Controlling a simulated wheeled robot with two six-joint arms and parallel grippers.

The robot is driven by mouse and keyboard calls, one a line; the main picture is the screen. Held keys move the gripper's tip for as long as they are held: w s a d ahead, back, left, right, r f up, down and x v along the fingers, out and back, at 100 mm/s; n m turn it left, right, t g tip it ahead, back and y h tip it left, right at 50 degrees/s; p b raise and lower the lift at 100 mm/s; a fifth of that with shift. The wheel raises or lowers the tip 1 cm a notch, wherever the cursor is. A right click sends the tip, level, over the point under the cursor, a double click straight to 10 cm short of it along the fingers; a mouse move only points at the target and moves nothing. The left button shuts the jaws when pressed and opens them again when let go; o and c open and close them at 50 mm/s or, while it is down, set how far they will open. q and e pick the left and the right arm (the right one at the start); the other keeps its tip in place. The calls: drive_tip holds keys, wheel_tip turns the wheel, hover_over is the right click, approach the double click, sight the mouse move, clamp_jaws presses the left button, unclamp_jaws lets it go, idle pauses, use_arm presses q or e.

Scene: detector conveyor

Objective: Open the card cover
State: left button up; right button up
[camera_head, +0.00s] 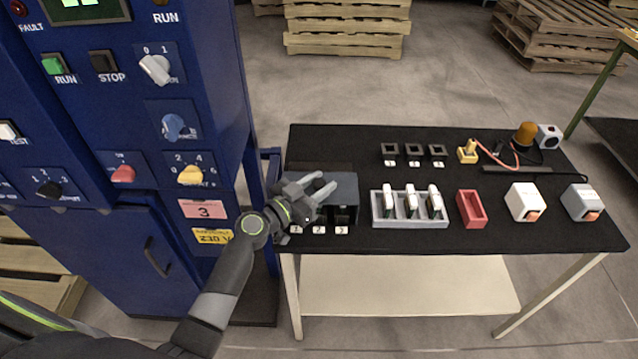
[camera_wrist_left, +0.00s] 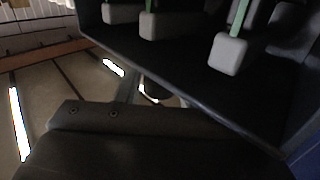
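The dark grey card box (camera_head: 346,217) stands at the left end of the black table, with labels 1, 2 and 3 in front of it. Its grey cover (camera_head: 345,185) lies across the top, and dark openings show at the front. My left gripper (camera_head: 322,184) is over the cover, its two fingers apart with nothing seen between them. The gripper hides the cover's left part, and I cannot tell whether it touches. In the left wrist view, a dark panel with two screws fills the bottom; I cannot tell what it belongs to. My right gripper is not in view.
On the table (camera_head: 400,243) are a grey rack (camera_head: 410,222) with three white-topped cards, a red tray (camera_head: 470,209), two boxes with orange buttons (camera_head: 525,202) (camera_head: 581,203), and three black square frames (camera_head: 414,152). A blue control cabinet (camera_head: 110,240) stands close at the left.

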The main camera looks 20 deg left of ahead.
use_arm(q)
clamp_jaws()
drive_tip(key=shift+w+a+f+b, duration=0.1)
drive_tip(key=shift+w+b, duration=0.1)
drive_tip(key=shift+b, duration=0.1)
drive_tip(key=w+b, duration=0.2)
drive_tip(key=shift+w+a+f, duration=0.1)
drive_tip(key=shift+w+a, duration=0.25)
drive_tip(key=shift+a, duration=0.05)
drive_tip(key=shift+w+a+b, duration=0.1)
drive_tip(key=shift+w+b, duration=0.3)
drive_tip(key=shift+r, duration=0.2)
drive_tip(key=shift+o, duration=1.8)
unclamp_jaws()
drive_tip(key=shift+s, duration=0.1)
